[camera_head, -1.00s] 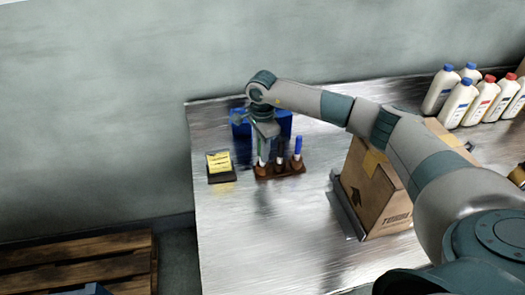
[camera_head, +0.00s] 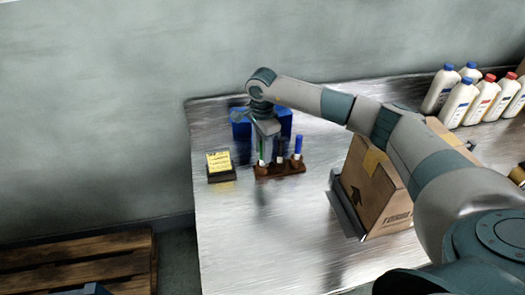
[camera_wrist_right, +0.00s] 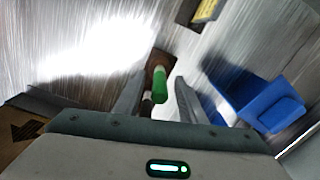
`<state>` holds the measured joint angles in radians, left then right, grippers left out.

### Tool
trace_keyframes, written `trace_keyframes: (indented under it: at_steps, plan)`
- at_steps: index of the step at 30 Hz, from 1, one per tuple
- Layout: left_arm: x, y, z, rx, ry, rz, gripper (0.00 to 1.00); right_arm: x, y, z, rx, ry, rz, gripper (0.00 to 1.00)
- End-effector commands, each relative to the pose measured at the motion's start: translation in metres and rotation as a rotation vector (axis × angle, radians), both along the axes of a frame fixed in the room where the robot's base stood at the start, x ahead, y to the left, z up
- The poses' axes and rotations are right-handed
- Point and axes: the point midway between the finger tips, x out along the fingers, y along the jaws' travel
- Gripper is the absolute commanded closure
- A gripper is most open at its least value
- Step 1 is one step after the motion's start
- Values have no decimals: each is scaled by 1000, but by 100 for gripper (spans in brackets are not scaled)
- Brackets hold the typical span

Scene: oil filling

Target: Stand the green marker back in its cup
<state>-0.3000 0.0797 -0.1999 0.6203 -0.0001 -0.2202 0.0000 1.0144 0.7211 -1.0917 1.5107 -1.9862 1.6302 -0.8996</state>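The green marker (camera_head: 262,150) appears upright at the left cup of the brown holder (camera_head: 282,170). Its green top (camera_wrist_right: 159,84) shows between the fingers in the right wrist view. My right gripper (camera_wrist_right: 158,98) is open, with a gap on each side of the marker. In the head view my right gripper (camera_head: 269,146) is just above the holder and partly covers it. A blue marker (camera_head: 298,146) stands in the right cup, and a dark marker (camera_head: 280,151) stands in the middle. My left gripper is not in view.
A blue bin (camera_head: 241,131) stands behind the holder. A yellow note pad on a dark base (camera_head: 219,163) lies to its left. A cardboard box (camera_head: 368,190) stands to the right, with several white bottles (camera_head: 459,102) farther back. The table front (camera_head: 265,245) is clear.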

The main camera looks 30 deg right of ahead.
Motion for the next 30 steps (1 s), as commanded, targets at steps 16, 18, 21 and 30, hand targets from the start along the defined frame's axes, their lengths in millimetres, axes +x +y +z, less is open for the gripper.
trace_keyframes:
  at_steps: [16, 18, 21, 30]
  plan:
    - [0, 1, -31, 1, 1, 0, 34, 1, 0, 88, 0, -5, 0, 63]
    - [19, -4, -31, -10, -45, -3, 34, 1, 0, 102, 0, -5, 1, 63]
    - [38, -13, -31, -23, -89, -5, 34, 1, 0, 121, 0, -4, 0, 63]
    - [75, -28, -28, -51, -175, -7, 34, 0, 1, 160, 0, -2, 0, 63]
